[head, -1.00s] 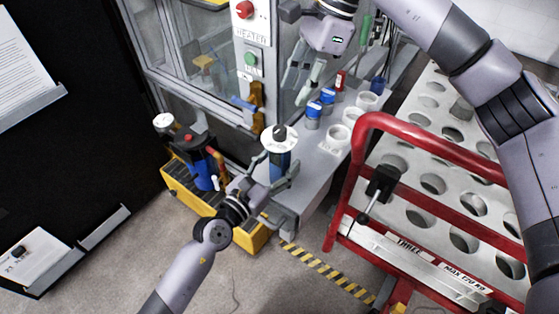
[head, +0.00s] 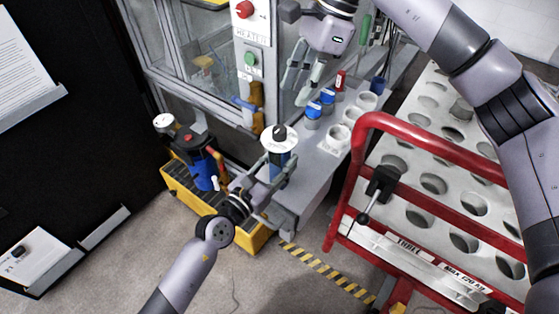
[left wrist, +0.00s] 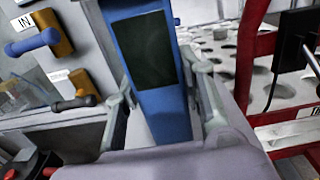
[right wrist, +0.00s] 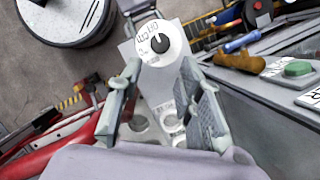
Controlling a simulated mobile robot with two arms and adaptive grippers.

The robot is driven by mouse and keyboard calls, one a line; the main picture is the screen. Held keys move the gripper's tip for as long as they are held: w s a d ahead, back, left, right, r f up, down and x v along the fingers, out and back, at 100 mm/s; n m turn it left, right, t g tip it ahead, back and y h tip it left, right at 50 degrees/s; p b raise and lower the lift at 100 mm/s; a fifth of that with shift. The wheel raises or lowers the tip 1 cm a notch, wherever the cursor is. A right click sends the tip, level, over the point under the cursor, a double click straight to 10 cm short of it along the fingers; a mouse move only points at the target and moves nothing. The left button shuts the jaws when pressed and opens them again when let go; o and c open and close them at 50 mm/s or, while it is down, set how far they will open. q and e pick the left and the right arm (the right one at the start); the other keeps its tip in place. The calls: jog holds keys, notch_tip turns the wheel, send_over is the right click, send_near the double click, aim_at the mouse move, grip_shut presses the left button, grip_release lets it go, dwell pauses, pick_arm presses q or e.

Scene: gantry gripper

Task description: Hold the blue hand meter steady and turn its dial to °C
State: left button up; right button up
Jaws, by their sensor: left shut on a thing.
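The blue hand meter (head: 280,170) stands upright with its white dial face and black knob (head: 279,132) on top. My left gripper (head: 272,168) is shut around its body. In the left wrist view the blue body with a dark screen (left wrist: 150,50) sits between the fingers. My right gripper (head: 302,84) is open and empty, above and to the right of the meter in the head view. In the right wrist view the dial (right wrist: 157,42) lies beyond its parted fingers (right wrist: 160,85). Marks ring the knob, but they are too small to read surely.
A grey bench (head: 308,160) carries white cups (head: 338,137) and blue-capped jars (head: 313,112). A red-framed rack (head: 420,130) with round holes stands at right. A yellow tray (head: 190,203) holds a blue device at left. The cabinet (head: 200,60) is behind.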

aim_at(280, 129)
pick_arm(q)
grip_shut()
pick_arm(e)
jog(key=o, duration=0.3)
jog(key=shift+a+r+m, duration=0.1)
jog(key=shift+a+m, duration=0.05)
jog(key=shift+m, duration=0.15)
jog(key=s+a+r+m+t+h, duration=0.15)
jog(key=a+m+h, duration=0.25)
jog(key=m, duration=1)
jog(key=f, duration=1.1)
jog(key=shift+w+d+f, duration=0.1)
jog(key=shift+w+d, duration=0.05)
jog(key=shift+d, duration=0.05)
grip_shut()
